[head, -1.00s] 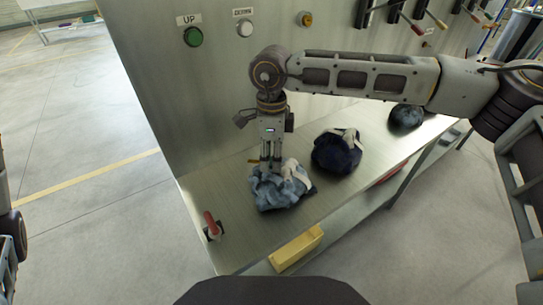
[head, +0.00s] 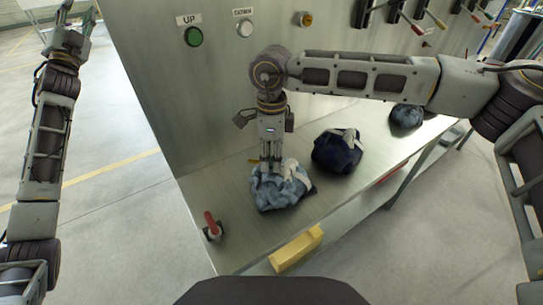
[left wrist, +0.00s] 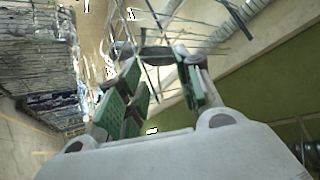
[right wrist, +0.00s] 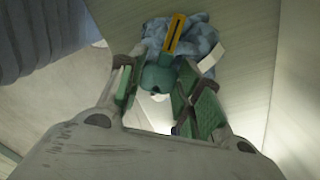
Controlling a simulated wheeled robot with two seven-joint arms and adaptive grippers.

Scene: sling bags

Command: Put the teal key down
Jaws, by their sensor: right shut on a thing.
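My right gripper (head: 270,163) points down over a light blue sling bag (head: 280,190) with a pale strap, which lies on the metal bench. In the right wrist view (right wrist: 160,90) its green-padded fingers are shut on the teal key's rounded teal body (right wrist: 158,78). A yellow bar with a dark slot (right wrist: 175,34) extends from beside it over the blue bag. Whether the key touches the bag, I cannot tell. In the head view the key is mostly hidden by the fingers. My left gripper (left wrist: 155,95) is raised and away from the bench, with its fingers apart and empty.
A dark navy bag (head: 335,152) lies to the right, and another dark bag (head: 405,116) farther along the bench (head: 228,240). A red-handled switch (head: 212,225) stands at the near left end. The panel behind has a green button (head: 193,37). A yellow bin (head: 297,250) is below.

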